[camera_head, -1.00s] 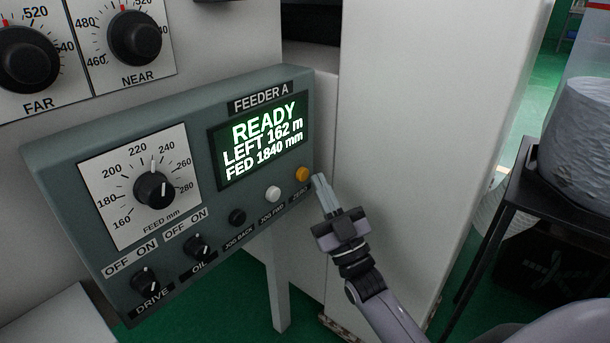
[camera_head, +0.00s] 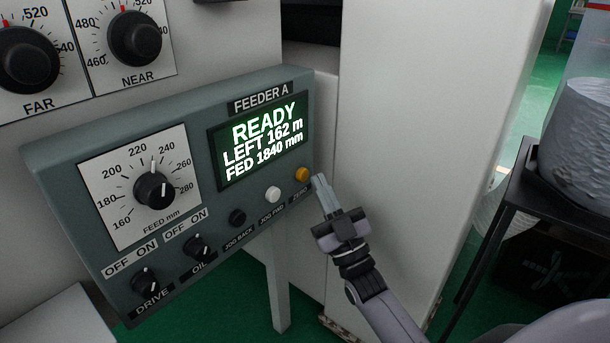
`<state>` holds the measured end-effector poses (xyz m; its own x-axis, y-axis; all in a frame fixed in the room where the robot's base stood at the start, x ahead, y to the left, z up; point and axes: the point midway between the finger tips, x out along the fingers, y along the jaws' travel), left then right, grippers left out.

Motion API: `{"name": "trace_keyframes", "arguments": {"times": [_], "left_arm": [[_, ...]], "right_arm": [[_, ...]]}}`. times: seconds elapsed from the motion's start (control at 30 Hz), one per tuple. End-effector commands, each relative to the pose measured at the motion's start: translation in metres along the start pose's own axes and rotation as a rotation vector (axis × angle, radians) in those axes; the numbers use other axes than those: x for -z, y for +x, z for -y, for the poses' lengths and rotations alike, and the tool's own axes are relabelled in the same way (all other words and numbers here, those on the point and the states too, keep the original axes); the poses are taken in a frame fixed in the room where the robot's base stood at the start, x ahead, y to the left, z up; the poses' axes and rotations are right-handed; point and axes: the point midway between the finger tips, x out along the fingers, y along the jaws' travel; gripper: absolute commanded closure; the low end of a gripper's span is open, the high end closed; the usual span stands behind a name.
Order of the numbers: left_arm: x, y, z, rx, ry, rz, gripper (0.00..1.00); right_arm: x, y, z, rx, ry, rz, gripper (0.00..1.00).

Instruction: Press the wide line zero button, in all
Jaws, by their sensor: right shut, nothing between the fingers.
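The feeder panel (camera_head: 110,160) is a grey-green box labelled FEEDER A. Its lit display (camera_head: 262,142) reads READY, LEFT 162 m, FED 1840 mm. The zero button (camera_head: 302,174) is a round orange-yellow button at the right end of the lower row, with a ZERO label below it. My right gripper (camera_head: 321,181) is shut and empty. Its fingertips are just right of and slightly below the orange button; I cannot tell whether they touch the panel. My left gripper is not in view.
A white jog button (camera_head: 272,194) and a black jog back button (camera_head: 237,217) sit left of the zero button. Drive (camera_head: 145,281) and oil (camera_head: 197,247) switches and a feed dial (camera_head: 154,190) are further left. A dark stand (camera_head: 525,180) bears a wrapped roll at right.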

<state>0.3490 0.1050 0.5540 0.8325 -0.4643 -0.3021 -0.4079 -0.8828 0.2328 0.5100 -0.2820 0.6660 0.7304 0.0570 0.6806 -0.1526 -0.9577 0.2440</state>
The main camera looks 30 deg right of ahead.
Motion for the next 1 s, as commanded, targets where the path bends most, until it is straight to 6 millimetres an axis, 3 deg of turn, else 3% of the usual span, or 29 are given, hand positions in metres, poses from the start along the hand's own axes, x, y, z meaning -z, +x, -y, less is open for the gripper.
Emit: {"name": "trace_keyframes", "arguments": {"times": [1.0], "left_arm": [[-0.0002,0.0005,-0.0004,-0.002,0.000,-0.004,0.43]], "right_arm": [[-0.0043,0.0062,0.0045,0.000,0.000,0.000,1.00]]}}
